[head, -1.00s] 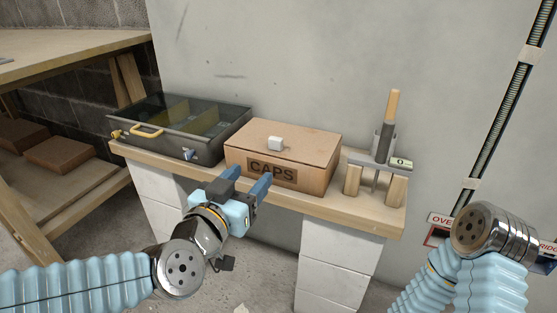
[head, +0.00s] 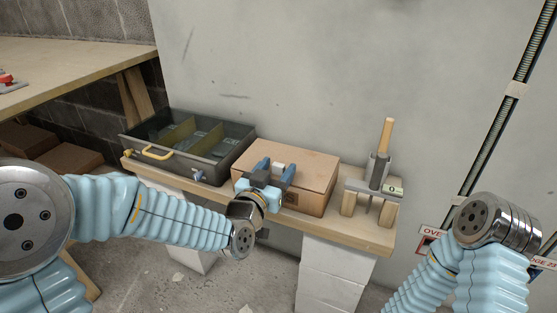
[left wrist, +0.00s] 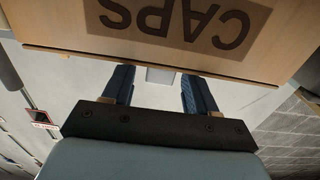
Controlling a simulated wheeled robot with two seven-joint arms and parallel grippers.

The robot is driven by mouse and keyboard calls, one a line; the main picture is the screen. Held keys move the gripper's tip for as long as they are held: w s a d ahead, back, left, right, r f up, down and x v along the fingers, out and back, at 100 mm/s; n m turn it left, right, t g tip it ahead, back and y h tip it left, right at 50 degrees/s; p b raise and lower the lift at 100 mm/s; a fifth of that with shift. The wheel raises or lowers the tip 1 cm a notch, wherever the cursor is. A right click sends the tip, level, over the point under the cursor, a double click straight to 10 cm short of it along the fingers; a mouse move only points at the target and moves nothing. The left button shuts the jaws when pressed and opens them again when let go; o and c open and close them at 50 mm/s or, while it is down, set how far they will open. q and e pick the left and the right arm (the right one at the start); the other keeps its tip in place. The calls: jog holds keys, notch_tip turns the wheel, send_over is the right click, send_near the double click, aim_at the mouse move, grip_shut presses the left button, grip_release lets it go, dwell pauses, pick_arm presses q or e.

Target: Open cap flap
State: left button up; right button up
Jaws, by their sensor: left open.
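The cardboard-brown caps box (head: 312,198) stands on the wooden bench with its lid flap (head: 305,164) lying shut. A small white knob (head: 279,167) sits on the flap. My left gripper (head: 275,165) is open over the box's front edge, its blue fingers on either side of the knob. In the left wrist view the knob (left wrist: 160,76) shows between the two spread fingers, apart from both. The box's CAPS label (left wrist: 180,22) shows upside down there; in the head view the gripper hides most of it. My right gripper is not in view; only its arm shows.
A dark tray with a clear lid (head: 185,172) and yellow handle stands left of the box. A grey stand with a wooden-handled tool (head: 380,165) is on the right. The wooden bench (head: 350,228) has a narrow clear front strip. A wall lies close behind.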

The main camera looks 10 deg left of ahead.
pick_arm(q)
jog(key=shift+w+d, duration=0.2)
jog(key=shift+w, duration=0.5)
grip_shut()
